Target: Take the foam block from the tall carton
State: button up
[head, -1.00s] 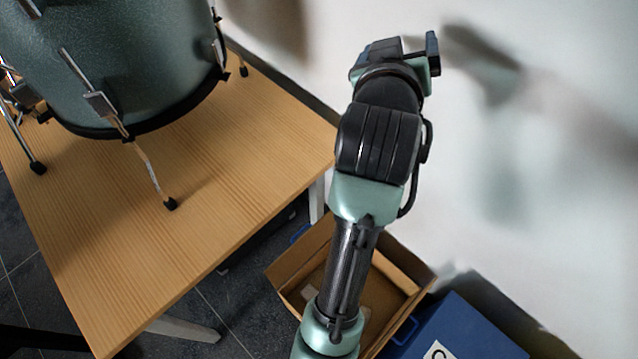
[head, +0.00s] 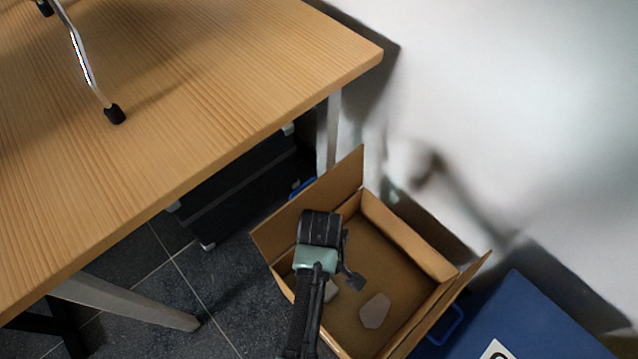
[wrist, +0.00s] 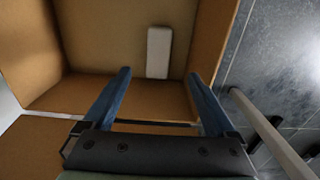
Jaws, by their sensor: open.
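The tall carton (head: 408,235) stands open on the floor with its flaps up. In the wrist view its brown inner walls (wrist: 112,35) fill much of the picture. A pale oblong foam block (wrist: 159,50) lies inside against the brown cardboard. In the head view two pale pieces show inside the carton, one clear (head: 375,311) and one partly behind my arm (head: 331,290); I cannot tell which is the block. My gripper (wrist: 158,74) is open and empty, its two blue fingers spread to either side of the block's line, apart from it.
A wooden table (head: 230,75) stands to the left, its corner near the carton. A blue box (head: 530,310) stands close at the carton's right. A dark cabinet (head: 250,175) is under the table. A white wall rises behind. Tiled floor (head: 215,300) is free left of the carton.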

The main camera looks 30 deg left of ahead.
notch_tip(320, 180, down, 8)
jog(key=b, duration=0.5)
jog(key=shift+r, duration=0.1)
notch_tip(320, 180, down, 5)
jog(key=b, duration=0.5)
jog(key=shift+w+d, duration=0.1)
jog(key=shift+d, duration=0.05)
jog(key=c, duration=1.4)
